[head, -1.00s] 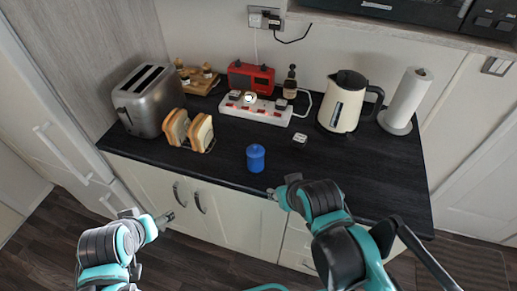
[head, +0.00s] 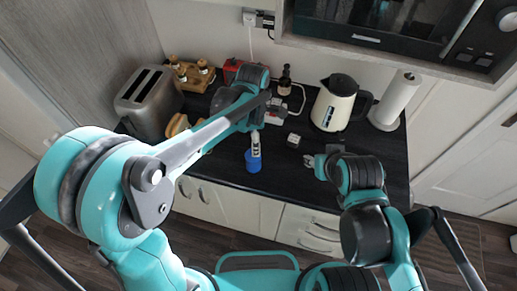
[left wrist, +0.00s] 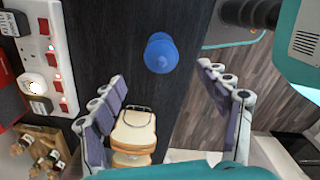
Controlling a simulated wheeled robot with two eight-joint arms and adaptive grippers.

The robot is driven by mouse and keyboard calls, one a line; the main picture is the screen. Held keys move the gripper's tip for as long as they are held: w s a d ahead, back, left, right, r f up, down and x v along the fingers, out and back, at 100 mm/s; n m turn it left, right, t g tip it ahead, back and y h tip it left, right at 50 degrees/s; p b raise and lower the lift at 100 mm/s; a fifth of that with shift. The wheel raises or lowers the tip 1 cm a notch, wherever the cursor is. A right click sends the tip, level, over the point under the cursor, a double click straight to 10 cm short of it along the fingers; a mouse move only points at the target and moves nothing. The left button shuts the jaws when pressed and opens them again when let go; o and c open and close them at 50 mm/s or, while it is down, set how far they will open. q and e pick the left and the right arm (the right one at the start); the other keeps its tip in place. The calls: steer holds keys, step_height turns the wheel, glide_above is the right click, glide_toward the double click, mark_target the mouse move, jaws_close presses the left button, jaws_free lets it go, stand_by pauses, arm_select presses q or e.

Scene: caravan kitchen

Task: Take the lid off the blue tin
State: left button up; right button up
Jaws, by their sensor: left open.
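The blue tin (head: 253,165) stands upright near the front edge of the dark worktop. Its top is partly hidden by my left gripper (head: 255,146) in the head view. In the left wrist view the tin (left wrist: 160,55) is seen from above with its rounded lid on. My left gripper (left wrist: 163,77) is open, with one finger to each side and the tin beyond the gap; no contact shows. My right gripper (head: 309,165) is to the right of the tin, near the worktop's front edge, and appears empty; its jaw opening is unclear.
Sliced bread in a rack (left wrist: 135,133) and a white power strip (left wrist: 45,50) lie near the left gripper. A toaster (head: 148,100) stands left.

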mark_target(248, 157)
arm_select(q)
steer(key=f, duration=0.2)
steer(key=f+b, duration=0.1)
steer(key=f, duration=0.4)
steer(key=shift+a+f, duration=0.1)
steer(key=shift+a, duration=0.15)
steer(key=shift+s, duration=0.15)
steer(key=c, duration=1.4)
steer(key=shift+o, duration=0.2)
